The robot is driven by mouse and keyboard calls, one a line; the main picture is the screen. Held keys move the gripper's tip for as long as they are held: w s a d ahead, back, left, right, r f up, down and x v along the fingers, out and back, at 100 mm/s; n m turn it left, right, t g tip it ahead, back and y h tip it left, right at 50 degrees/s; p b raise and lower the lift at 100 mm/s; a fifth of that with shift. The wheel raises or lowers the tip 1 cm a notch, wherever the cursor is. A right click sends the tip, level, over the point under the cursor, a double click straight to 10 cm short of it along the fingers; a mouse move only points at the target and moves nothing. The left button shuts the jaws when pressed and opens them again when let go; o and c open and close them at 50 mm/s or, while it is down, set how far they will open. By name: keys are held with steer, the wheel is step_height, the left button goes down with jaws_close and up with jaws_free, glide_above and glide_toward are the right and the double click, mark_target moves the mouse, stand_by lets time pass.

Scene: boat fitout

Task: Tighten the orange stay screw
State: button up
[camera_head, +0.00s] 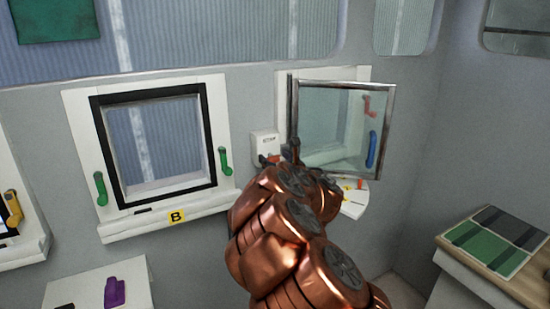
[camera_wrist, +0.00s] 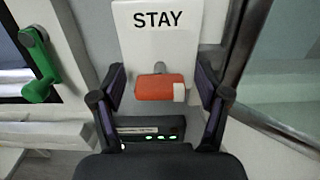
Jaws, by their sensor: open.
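The orange stay screw (camera_wrist: 160,88) shows in the wrist view as an orange knob with a pale end at its right. It is on a white plate marked STAY (camera_wrist: 165,40). My gripper (camera_wrist: 162,88) is open, with one finger to the left and one to the right of the knob. Whether either finger touches it I cannot tell. In the head view the white STAY box (camera_head: 265,144) is on the wall between the two windows, and my gripper (camera_head: 280,158) is in front of it. My arm and gripper hide most of the screw there.
A framed glass pane (camera_head: 345,128) stands swung open just right of my gripper, with red and blue handles behind it. Window B (camera_head: 155,145) with green handles (camera_head: 225,161) is at the left. A counter with green swatches (camera_head: 495,240) is at the lower right.

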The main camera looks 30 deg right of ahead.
steer(key=shift+c, duration=0.2)
steer(key=c, duration=1.1)
steer(key=shift+f, duration=0.1)
steer(key=shift+b, duration=0.4)
